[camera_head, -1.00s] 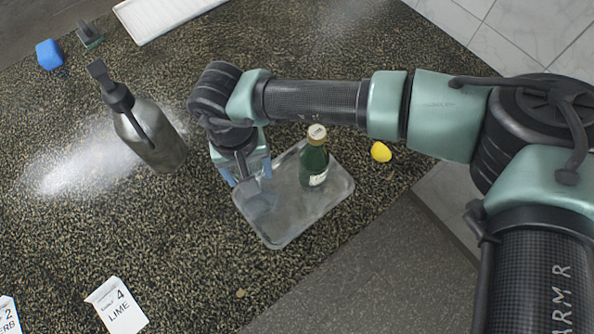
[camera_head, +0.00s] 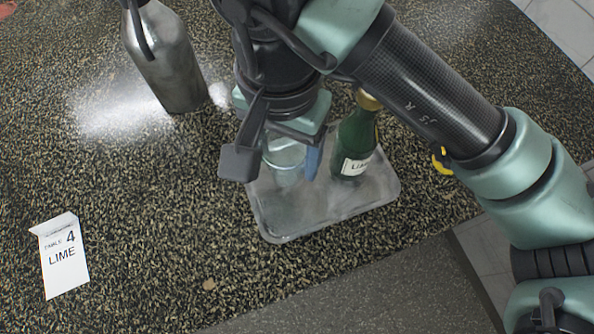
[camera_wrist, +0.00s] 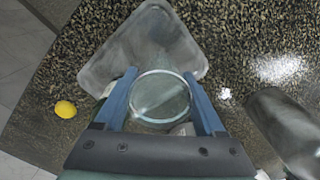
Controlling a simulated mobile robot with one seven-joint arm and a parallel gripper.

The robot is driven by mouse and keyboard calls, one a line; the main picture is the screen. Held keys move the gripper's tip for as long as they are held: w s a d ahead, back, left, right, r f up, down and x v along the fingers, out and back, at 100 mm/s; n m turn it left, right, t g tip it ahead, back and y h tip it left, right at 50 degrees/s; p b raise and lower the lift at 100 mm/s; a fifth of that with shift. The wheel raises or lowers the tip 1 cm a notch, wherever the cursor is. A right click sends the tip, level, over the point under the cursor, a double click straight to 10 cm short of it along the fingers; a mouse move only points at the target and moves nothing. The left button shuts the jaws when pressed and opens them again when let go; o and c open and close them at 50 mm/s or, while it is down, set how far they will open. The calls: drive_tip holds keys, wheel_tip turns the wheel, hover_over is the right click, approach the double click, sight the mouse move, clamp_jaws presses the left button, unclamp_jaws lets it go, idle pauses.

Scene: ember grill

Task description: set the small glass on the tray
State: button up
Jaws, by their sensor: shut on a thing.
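The small glass (camera_wrist: 160,97) is clear with a round rim. My gripper (camera_wrist: 161,90) is shut on it, with one blue finger on each side. In the head view the glass (camera_head: 284,154) hangs below my gripper (camera_head: 295,155), over the back left part of the grey tray (camera_head: 325,221). I cannot tell whether its base touches the tray. A green bottle (camera_head: 356,140) with a gold cap and a white label stands upright on the tray, right of the glass. The tray also shows in the wrist view (camera_wrist: 135,52); the bottle there is mostly hidden behind my gripper.
A steel pump bottle (camera_head: 168,62) stands at the back left, also in the wrist view (camera_wrist: 285,125). A lemon (camera_wrist: 65,109) lies beside the tray, partly behind my arm in the head view. A "4 LIME" card (camera_head: 62,256) stands front left. The counter's front edge is close to the tray.

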drive_tip(key=shift+f, duration=3)
drive_tip(key=shift+f+b, duration=0.2)
drive_tip(key=shift+b, duration=0.15)
drive_tip(key=o, duration=1.4)
drive_tip(key=shift+r, duration=0.1)
wheel_tip(320, 180, up, 12)
drive_tip(key=shift+r+p, duration=0.15)
drive_tip(key=shift+p, duration=0.15)
